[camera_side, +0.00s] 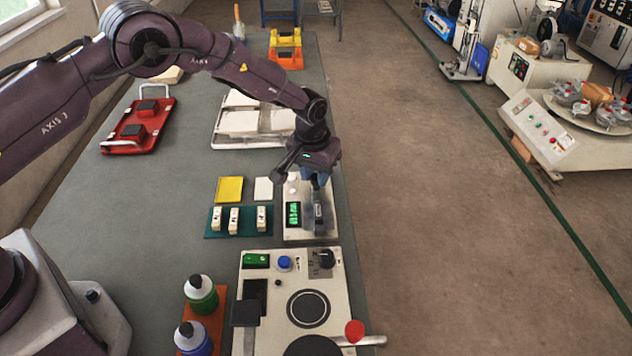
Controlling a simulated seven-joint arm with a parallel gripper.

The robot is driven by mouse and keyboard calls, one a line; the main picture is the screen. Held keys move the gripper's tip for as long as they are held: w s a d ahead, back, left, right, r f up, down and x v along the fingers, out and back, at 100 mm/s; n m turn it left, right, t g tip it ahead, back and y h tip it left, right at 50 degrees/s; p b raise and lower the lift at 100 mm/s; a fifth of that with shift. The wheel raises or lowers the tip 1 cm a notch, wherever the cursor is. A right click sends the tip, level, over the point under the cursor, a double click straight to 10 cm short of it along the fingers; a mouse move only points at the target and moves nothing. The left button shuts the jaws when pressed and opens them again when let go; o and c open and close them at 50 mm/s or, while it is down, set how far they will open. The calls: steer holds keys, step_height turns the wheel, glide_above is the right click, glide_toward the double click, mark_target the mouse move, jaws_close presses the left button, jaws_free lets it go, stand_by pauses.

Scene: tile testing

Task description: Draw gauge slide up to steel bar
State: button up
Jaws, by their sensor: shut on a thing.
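The gauge is a pale plate (295,235) with a green-lit display (293,214), near the right edge of the bench. My gripper (318,188) points down over the right part of this plate. It is shut on the gauge slide, which is mostly hidden by the fingers. A small grey metal piece (318,211) shows just below the fingers; I cannot tell whether it is part of the slide or the steel bar. The gap between slide and bar cannot be made out.
A teal mat (222,232) with three pale blocks, a yellow tile (229,189) and a white tile (263,189) lie left of the gauge. A control panel (340,290) with knobs stands in front. Bottles (201,294) stand front left. A red tray (125,148) lies farther back.

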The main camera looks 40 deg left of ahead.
mark_target(316, 195)
steer(key=shift+s+d, duration=0.65)
steer(key=shift+d, duration=0.1)
stand_by(1.2)
steer(key=o, duration=0.8)
steer(key=shift+a, duration=0.1)
steer(key=shift+r, duration=3.05)
